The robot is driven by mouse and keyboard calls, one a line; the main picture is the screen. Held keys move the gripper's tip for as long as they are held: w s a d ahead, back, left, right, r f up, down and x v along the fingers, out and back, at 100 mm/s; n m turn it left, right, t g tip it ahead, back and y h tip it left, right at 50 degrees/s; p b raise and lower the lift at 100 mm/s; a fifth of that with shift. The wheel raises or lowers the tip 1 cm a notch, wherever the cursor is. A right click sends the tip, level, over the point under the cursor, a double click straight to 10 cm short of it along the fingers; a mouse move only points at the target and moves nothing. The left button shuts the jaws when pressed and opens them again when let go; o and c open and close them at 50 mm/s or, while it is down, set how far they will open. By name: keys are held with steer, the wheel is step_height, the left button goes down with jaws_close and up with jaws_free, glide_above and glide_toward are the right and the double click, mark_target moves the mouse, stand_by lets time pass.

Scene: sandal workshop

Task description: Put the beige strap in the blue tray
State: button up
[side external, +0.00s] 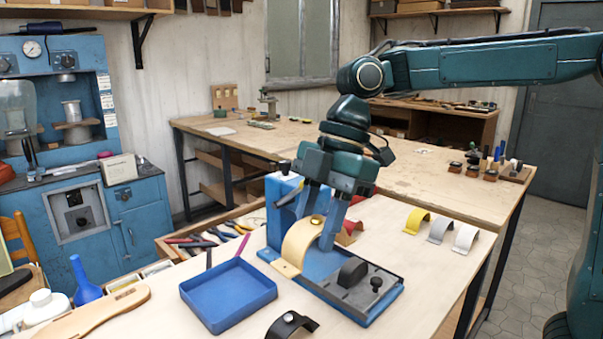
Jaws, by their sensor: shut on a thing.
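The beige strap (299,240) is a curved band with a brass-coloured stud near its top. It stands arched at the blue bench fixture (330,258), its lower end close to a small beige piece at the fixture's left edge. My gripper (317,220) points down from above with its fingers on either side of the strap's top, shut on it. I cannot tell whether the strap still touches the fixture. The blue tray (228,312) lies on the table to the left and in front of the fixture, and looks empty.
A black strap (291,325) lies just right of the tray. Yellow (417,220), grey (440,229) and white (465,237) straps stand at the right. A red strap (350,230) is partly hidden behind my gripper. A tool drawer (205,236) and blue bottle (85,283) are left.

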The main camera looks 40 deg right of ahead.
steer(key=shift+s+d+f+n, duration=0.15)
steer(key=shift+s+f+n, duration=0.1)
steer(key=shift+f, duration=0.2)
steer(key=shift+s+d+f+n, duration=0.15)
steer(key=shift+s+f, duration=0.1)
steer(key=shift+f, duration=0.2)
step_height(320, 180, down, 16)
steer(key=shift+r, duration=0.1)
steer(key=shift+f, duration=2.1)
steer(key=shift+f, duration=0.15)
steer(key=o, duration=0.8)
steer(key=shift+c, duration=0.2)
